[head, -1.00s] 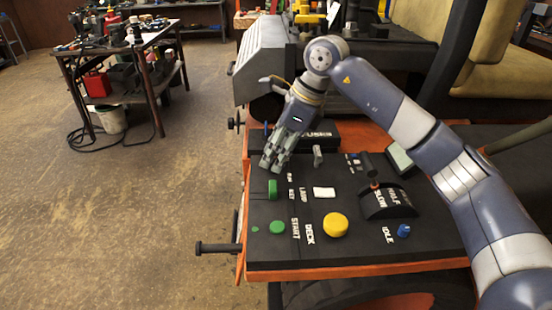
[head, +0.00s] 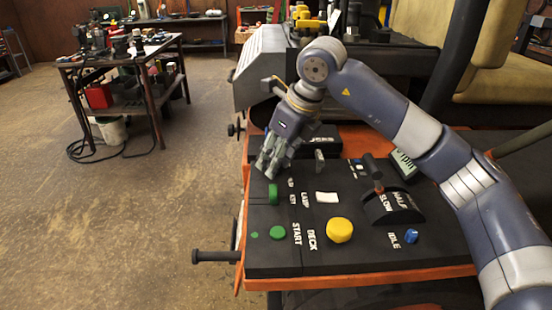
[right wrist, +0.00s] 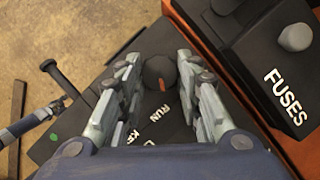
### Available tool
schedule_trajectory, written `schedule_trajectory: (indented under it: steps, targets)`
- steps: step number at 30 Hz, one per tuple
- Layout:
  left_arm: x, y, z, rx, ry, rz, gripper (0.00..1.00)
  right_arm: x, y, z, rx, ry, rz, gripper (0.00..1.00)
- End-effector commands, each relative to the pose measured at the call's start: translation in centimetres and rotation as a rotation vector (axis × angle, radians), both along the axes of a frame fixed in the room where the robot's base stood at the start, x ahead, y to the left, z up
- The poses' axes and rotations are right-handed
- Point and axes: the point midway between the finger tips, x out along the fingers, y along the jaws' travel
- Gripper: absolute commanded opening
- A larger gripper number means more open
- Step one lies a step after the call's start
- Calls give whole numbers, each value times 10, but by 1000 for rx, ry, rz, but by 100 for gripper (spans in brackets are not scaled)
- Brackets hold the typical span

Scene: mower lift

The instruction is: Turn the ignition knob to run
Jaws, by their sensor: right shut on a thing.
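The ignition knob (right wrist: 160,72) is dark and round with an orange pointer mark, and it sits on the black control panel (head: 262,255) beside the lettering RUN (right wrist: 154,116). My right gripper (right wrist: 160,70) is shut on the knob, with one finger on each side of it. In the head view the right gripper (head: 266,168) comes down on the far left part of the panel, and its fingers hide the knob. The orange mark points down toward RUN in the wrist view.
The FUSES box (right wrist: 270,60) stands close to the right gripper. A lever (head: 373,170) rises at the right. A bolt (head: 215,257) sticks out left.

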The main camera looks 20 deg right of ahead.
Motion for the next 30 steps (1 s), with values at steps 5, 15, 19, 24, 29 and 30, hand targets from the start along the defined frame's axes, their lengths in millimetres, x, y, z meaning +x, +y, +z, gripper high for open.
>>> schedule_trajectory:
  steps: [5, 15, 19, 24, 29, 30]
  targets:
    - [0, 0, 0, 0, 1, 0, 57, 0, 0, 1, 1, -1, -3, 8]
    - [-1, 1, 0, 0, 1, -1, 57, 0, 0, 0, 1, -1, -1, 53]
    - [-1, 1, 0, 0, 1, -1, 57, 0, 0, 0, 1, -1, -1, 53]
    - [-3, 3, 0, 4, 3, -2, 57, -1, -1, 6, 1, -3, -1, 53]
    - [-2, 2, 0, 2, 2, -1, 57, -9, -7, 31, 2, -6, -1, 53]
    - [-1, 2, 0, 1, 2, -1, 57, -11, -9, 39, 2, -6, -2, 53]
